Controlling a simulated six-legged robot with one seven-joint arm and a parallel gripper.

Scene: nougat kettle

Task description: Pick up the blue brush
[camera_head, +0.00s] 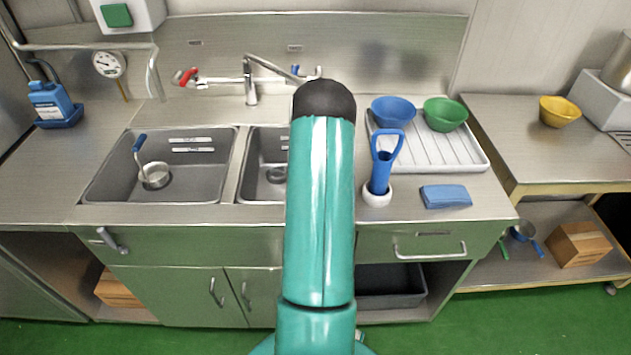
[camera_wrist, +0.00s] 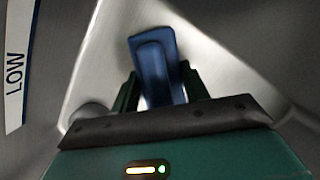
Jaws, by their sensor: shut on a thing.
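In the wrist view my gripper (camera_wrist: 158,95) is shut on a blue, flat-sided piece (camera_wrist: 153,62), which I take for the blue brush; no bristles show. It sticks out past the two dark green fingers. My gripper is hard to make out in the head view, where my teal arm fills the middle. A separate blue loop-handled tool (camera_head: 382,165) stands upright in a white holder (camera_head: 377,195) on the counter, untouched by my arm.
Two sinks (camera_head: 185,185) are at the left and middle; a ladle (camera_head: 154,176) lies in the left one. A drying tray (camera_head: 470,157) holds blue and green bowls. A side table (camera_head: 535,150) stands right. Green floor is clear in front.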

